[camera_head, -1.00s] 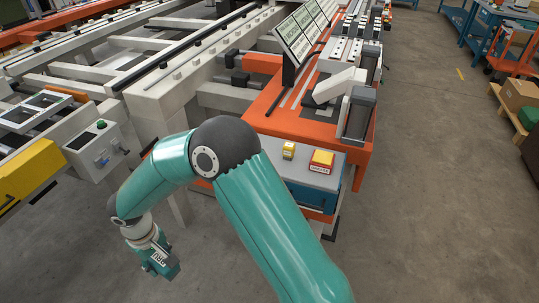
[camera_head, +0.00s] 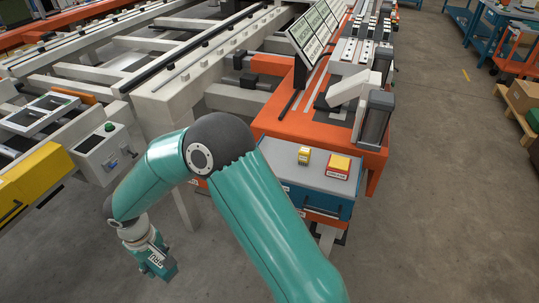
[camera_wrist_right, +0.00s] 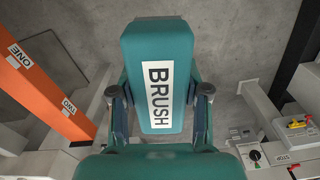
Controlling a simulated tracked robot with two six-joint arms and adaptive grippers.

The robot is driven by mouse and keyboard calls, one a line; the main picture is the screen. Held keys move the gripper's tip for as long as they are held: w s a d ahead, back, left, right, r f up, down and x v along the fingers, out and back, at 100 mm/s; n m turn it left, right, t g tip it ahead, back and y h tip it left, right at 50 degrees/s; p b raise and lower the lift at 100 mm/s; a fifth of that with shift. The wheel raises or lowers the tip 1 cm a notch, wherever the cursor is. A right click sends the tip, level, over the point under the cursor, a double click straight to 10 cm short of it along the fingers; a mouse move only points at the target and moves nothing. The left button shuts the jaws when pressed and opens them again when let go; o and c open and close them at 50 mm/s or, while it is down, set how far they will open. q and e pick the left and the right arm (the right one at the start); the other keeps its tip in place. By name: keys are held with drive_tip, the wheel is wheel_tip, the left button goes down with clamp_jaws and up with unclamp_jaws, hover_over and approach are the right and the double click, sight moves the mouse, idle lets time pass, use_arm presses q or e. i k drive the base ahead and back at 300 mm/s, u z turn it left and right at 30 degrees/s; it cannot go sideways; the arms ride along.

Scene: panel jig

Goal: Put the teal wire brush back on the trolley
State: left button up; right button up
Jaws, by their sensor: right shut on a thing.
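The teal wire brush (camera_wrist_right: 160,35) fills the middle of the right wrist view, its white label reading BRUSH. My right gripper (camera_wrist_right: 160,95) is shut on it, with a finger at each side. In the head view the brush (camera_head: 162,267) hangs low at the lower left, over the floor, and my right gripper (camera_head: 150,253) shows small above it. A cart with a grey top (camera_head: 285,160) and a blue drawer, which looks like the trolley, stands right of my right arm. The brush is well apart from it. The bristles cannot be made out. My left gripper is out of view.
A small yellow box (camera_head: 304,157) and a larger yellow-and-red box (camera_head: 338,167) stand on the cart top, with bare room at its left. The orange bench (camera_head: 285,127) adjoins behind. A control box (camera_head: 104,150) and pale frame beams stand left. Open floor lies right.

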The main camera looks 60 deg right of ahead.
sight(274, 156)
drive_tip(key=u, duration=0.3)
drive_tip(key=i, duration=0.6)
drive_tip(key=z, duration=1.55)
